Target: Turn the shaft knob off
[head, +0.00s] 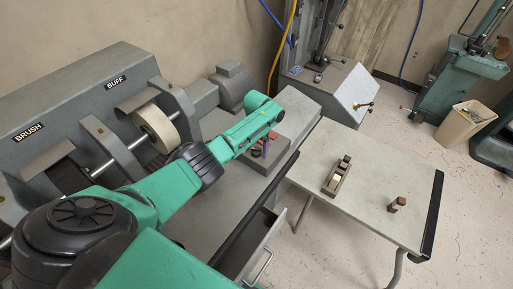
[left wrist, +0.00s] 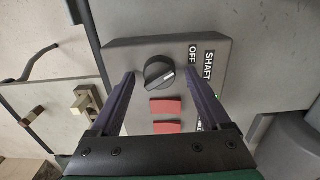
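The shaft knob (left wrist: 159,72) is a round black knob on a grey control box (left wrist: 122,50), with SHAFT and OFF labels to its right in the left wrist view. A pale mark on the knob seems to point right and slightly up. My left gripper (left wrist: 160,74) is open, its two dark purple fingers apart on either side of the knob. I see gaps between the fingers and the knob; its height above the box is hard to judge. In the head view my left gripper (head: 265,146) is over the box (head: 252,162), and the knob is hidden. My right gripper is not in view.
Two red buttons (left wrist: 166,107) sit beside the knob, between the fingers. The grey machine with the BRUSH and BUFF labels (head: 75,105) stands left. A table (head: 365,185) with a plane-like tool (head: 337,178) and a small wooden piece (head: 397,204) is to the right.

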